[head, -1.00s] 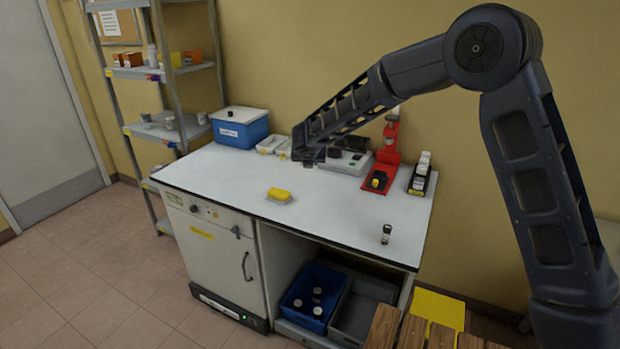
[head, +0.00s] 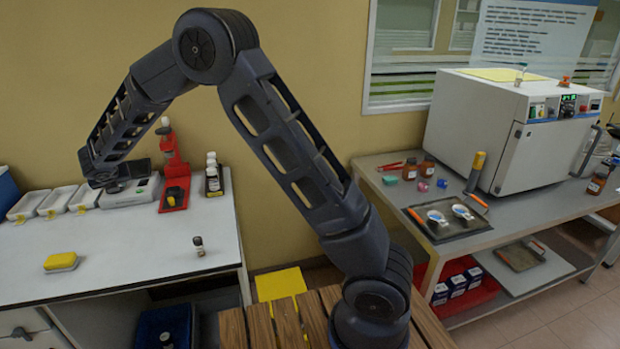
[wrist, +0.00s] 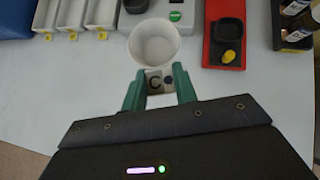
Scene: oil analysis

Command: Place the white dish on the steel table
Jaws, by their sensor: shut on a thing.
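In the wrist view, the white dish (wrist: 154,42) is a round, deep cup with a pale tab marked C on its near side. My gripper (wrist: 158,82) has its green fingers shut on this tab. The inside of the dish looks empty. In the head view, my gripper (head: 108,184) is over the back of the white bench at left, and I cannot make out the dish there. The steel table (head: 545,198) stands at right with a grey top.
A white oven (head: 480,125), a dark tray (head: 447,232) with two small dishes, bottles and tools crowd the steel table. Its front right strip is clear. The white bench (head: 130,245) carries white trays, a red stand (head: 174,165), a yellow sponge (head: 61,262) and a small vial (head: 198,246).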

